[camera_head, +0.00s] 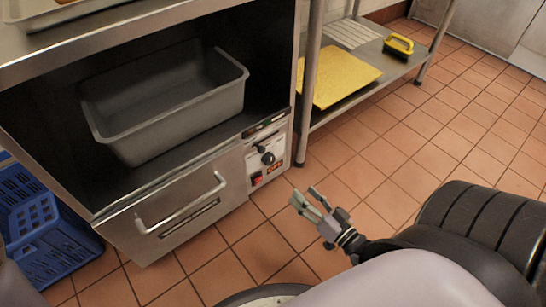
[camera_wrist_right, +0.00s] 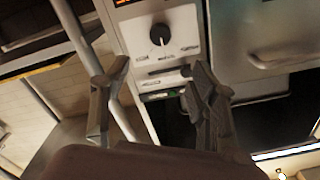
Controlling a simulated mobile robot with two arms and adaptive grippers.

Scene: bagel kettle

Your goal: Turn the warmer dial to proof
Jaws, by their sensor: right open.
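The warmer (camera_head: 190,190) is a steel cabinet at the left of the head view. A white control panel (camera_head: 280,150) at its right front edge carries a black dial (camera_head: 268,158) and a red switch (camera_head: 257,179). The right wrist view shows a round dark dial (camera_wrist_right: 160,34) with a light pointer line on a pale panel; its labels are too small to read. My right gripper (camera_head: 306,197) is open and empty, apart from the panel, below and right of it. Its spread fingers (camera_wrist_right: 152,88) frame the panel's lower part in the wrist view. My left gripper is out of view.
A grey bin (camera_head: 170,130) sits in the warmer's open bay above a drawer with a bar handle (camera_head: 180,203). A blue crate (camera_head: 45,240) stands at left. A steel shelf (camera_head: 375,50) holds a yellow board (camera_head: 340,78) and a yellow-handled brush (camera_head: 398,45). Tiled floor at right is clear.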

